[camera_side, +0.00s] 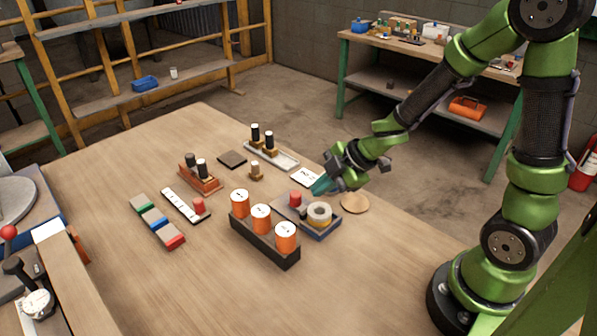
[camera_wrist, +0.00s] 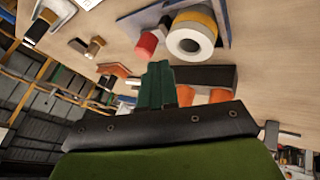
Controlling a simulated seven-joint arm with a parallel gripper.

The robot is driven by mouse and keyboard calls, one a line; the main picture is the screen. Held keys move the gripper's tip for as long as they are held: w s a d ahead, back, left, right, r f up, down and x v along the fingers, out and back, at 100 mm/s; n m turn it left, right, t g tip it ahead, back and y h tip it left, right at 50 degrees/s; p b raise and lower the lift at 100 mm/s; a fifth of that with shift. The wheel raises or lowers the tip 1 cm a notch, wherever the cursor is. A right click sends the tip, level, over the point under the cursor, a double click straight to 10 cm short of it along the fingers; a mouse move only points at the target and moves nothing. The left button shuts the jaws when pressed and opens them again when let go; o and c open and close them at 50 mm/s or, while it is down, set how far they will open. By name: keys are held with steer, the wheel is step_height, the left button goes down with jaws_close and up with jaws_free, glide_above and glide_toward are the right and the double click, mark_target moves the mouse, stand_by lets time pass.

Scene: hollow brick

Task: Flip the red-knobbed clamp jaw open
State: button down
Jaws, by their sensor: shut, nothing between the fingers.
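A red knob (camera_side: 295,199) stands on a dark fixture with a blue base (camera_side: 322,234), beside a pale ring-shaped roll (camera_side: 319,212). The red knob also shows in the wrist view (camera_wrist: 147,43), left of the roll (camera_wrist: 190,38). A second red knob (camera_side: 198,204) sits at the end of a white strip (camera_side: 180,203). I cannot tell for sure which knob belongs to the clamp jaw, or how a jaw is set. My gripper (camera_side: 320,187) is shut and empty, with teal fingers just behind and right of the first knob; the fingers also show in the wrist view (camera_wrist: 157,84).
A dark block with several orange cylinders (camera_side: 261,218) stands in front of the blue-based fixture. A round tan disc (camera_side: 355,203) lies to its right, a white card (camera_side: 305,177) behind. The table's front middle is clear.

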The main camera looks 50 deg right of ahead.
mark_target(293, 193)
steer(key=shift+x, duration=2.4)
steer(key=shift+w, duration=1.75)
steer(key=shift+r, duration=0.1)
steer(key=v, duration=1)
steer(key=shift+s, duration=0.1)
